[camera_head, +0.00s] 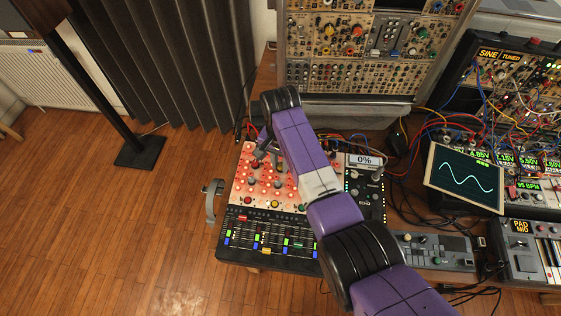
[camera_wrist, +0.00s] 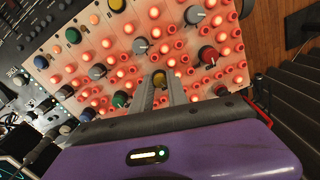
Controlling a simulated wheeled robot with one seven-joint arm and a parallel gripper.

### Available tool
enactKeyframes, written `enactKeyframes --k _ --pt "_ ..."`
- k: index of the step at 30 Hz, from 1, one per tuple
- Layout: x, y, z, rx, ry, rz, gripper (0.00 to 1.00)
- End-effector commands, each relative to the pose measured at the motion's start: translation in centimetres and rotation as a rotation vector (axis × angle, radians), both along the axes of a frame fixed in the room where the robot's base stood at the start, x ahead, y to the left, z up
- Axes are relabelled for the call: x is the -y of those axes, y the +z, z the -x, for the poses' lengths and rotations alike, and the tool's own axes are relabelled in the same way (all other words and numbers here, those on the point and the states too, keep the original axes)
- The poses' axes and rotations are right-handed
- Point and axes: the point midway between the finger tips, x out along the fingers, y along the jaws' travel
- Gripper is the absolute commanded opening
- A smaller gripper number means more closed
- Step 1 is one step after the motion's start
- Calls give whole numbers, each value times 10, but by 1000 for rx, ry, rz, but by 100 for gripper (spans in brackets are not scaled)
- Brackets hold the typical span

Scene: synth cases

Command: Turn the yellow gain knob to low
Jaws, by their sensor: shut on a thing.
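A yellow knob (camera_wrist: 159,77) sits on a panel (camera_head: 237,195) dotted with glowing red-orange lights and sockets. My gripper (camera_wrist: 160,84) is shut on this knob, one grey finger on each side, in the wrist view. In the head view my gripper (camera_head: 262,153) reaches down to the upper part of the panel, and the knob is hidden there. I cannot read the knob's pointer or any label beside it. A second yellow knob (camera_wrist: 117,5) stands at the panel's far edge in the wrist view, clear of my gripper.
Grey knobs (camera_wrist: 194,15), a dark red knob (camera_wrist: 208,55) and a green knob (camera_wrist: 120,99) stand around the held knob. A slider mixer (camera_head: 262,240) adjoins the panel. A small screen (camera_head: 364,160) reads 0%. Patch cables (camera_head: 430,130) lie to the right.

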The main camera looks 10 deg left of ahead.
Motion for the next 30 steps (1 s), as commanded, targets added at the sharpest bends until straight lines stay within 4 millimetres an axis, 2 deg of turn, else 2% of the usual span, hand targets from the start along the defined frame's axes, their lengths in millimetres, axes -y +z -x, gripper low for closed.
enactKeyframes --k 15,21,30 --pt "0 0 0 0 456 1 0" --pt "0 0 0 -1 574 0 0" --pt "0 0 0 -1 662 0 0"
